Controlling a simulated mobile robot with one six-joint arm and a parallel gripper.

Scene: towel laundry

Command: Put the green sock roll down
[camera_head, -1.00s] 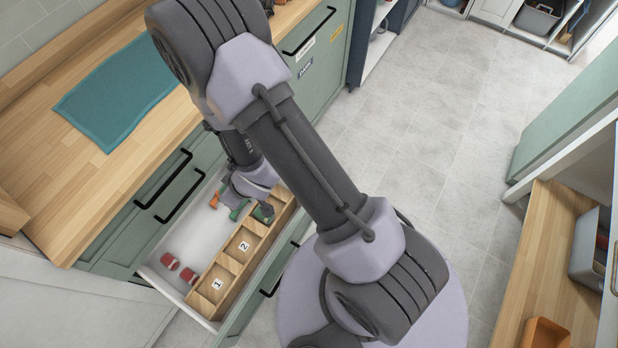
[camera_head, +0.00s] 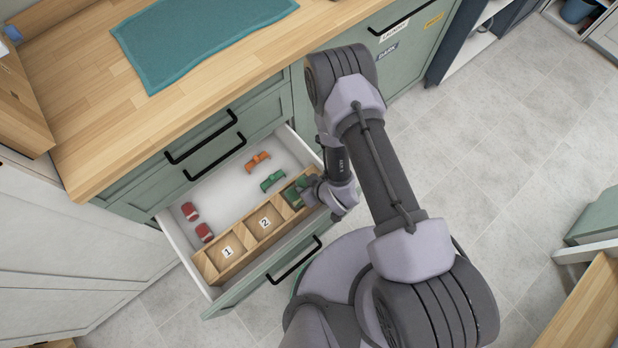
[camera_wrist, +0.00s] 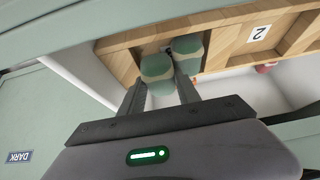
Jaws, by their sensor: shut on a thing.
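A green sock roll (camera_head: 294,194) with a paler band is in the end compartment of the wooden divider (camera_head: 236,262), beside compartment 2. In the wrist view, the roll (camera_wrist: 157,68) shows between and just beyond the fingers of my gripper (camera_wrist: 161,84), within the wooden walls. The fingers hide part of it, and I cannot tell whether it touches the compartment floor. A second green roll (camera_head: 272,180) lies on the open drawer's white floor, outside the divider.
An orange roll (camera_head: 257,160) and two red rolls (camera_head: 190,211) lie in the drawer (camera_head: 225,191). Compartments 1 (camera_head: 227,252) and 2 (camera_head: 265,223) look empty. A teal towel (camera_head: 200,35) lies on the worktop above.

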